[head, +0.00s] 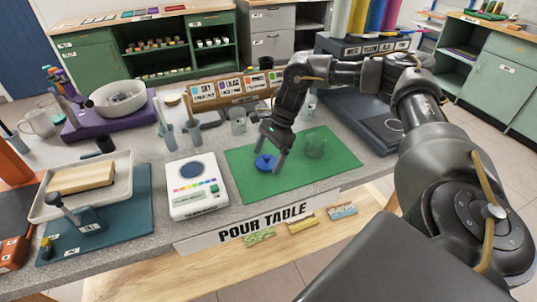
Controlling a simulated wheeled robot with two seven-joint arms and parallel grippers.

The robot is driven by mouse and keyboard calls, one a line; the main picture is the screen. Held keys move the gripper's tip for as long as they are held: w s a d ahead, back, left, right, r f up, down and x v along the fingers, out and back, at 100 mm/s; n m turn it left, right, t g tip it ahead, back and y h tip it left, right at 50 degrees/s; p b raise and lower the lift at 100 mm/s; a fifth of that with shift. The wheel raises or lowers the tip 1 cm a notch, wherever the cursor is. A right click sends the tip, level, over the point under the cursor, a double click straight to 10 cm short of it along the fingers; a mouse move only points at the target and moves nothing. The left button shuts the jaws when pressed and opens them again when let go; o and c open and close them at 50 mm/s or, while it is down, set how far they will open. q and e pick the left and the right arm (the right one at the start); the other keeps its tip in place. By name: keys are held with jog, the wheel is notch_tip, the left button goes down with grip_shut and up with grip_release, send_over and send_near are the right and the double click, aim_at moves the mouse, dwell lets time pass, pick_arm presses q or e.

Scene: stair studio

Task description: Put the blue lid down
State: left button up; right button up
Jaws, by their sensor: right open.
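The blue lid (264,162) lies on the green mat (335,165) on the pour table. My right gripper (269,163) points down at the lid, its fingers open, one on either side of it or very close to it. Part of the lid is hidden by the fingers. A clear greenish cup (315,146) stands on the mat just right of the gripper. My left gripper is not in view.
A white scale (197,187) stands left of the mat. A clear glass (238,121) and a rack of labelled cards (238,88) stand behind it. A cream tray (50,203) with a wooden block is at left. The mat's right part is clear.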

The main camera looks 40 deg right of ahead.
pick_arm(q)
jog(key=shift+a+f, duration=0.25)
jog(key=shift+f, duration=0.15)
pick_arm(e)
jog(key=shift+f, duration=0.35)
pick_arm(q)
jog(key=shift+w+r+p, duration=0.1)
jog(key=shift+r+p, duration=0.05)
jog(key=shift+p, duration=0.3)
pick_arm(e)
jog(key=v, duration=1.2)
jog(key=shift+a, duration=0.2)
jog(key=shift+r, duration=0.15)
